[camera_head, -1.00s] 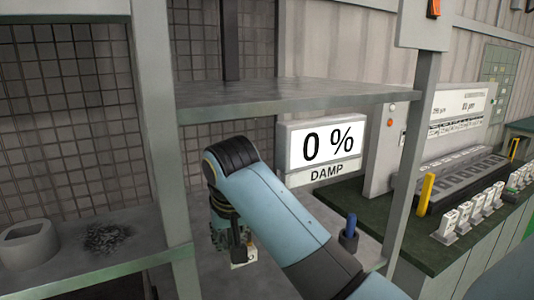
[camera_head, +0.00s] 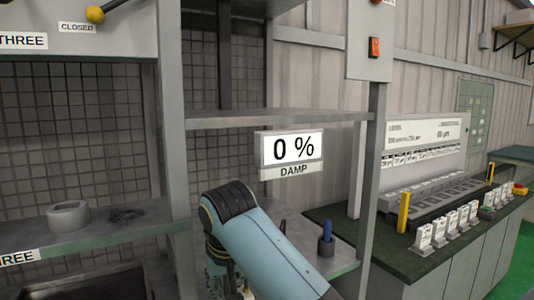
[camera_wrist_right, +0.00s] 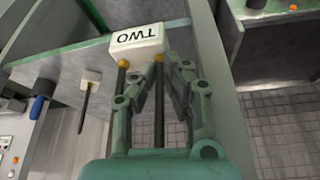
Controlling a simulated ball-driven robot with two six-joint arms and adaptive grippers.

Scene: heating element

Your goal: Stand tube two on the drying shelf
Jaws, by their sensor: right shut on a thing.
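Tube two is a white block marked TWO (camera_wrist_right: 137,40) with two dark rods and brass-coloured ends, and its label reads upside down in the right wrist view. My right gripper (camera_wrist_right: 158,74) is shut on it, with a finger on each side of one rod. In the head view my right gripper (camera_head: 222,268) hangs low in front of the shelf unit, partly hidden behind my blue forearm. The grey drying shelf (camera_head: 345,262) lies below the DAMP sign (camera_head: 290,152), which reads 0 %. I cannot tell whether the tube touches the shelf. My left gripper is not in view.
A blue-handled item (camera_head: 326,238) stands on the shelf; a white block with a dark rod (camera_wrist_right: 90,78) is near it in the wrist view. An upper shelf (camera_head: 280,119) and a post (camera_head: 373,170) frame the space. A grey ring-shaped block (camera_head: 68,215) sits left.

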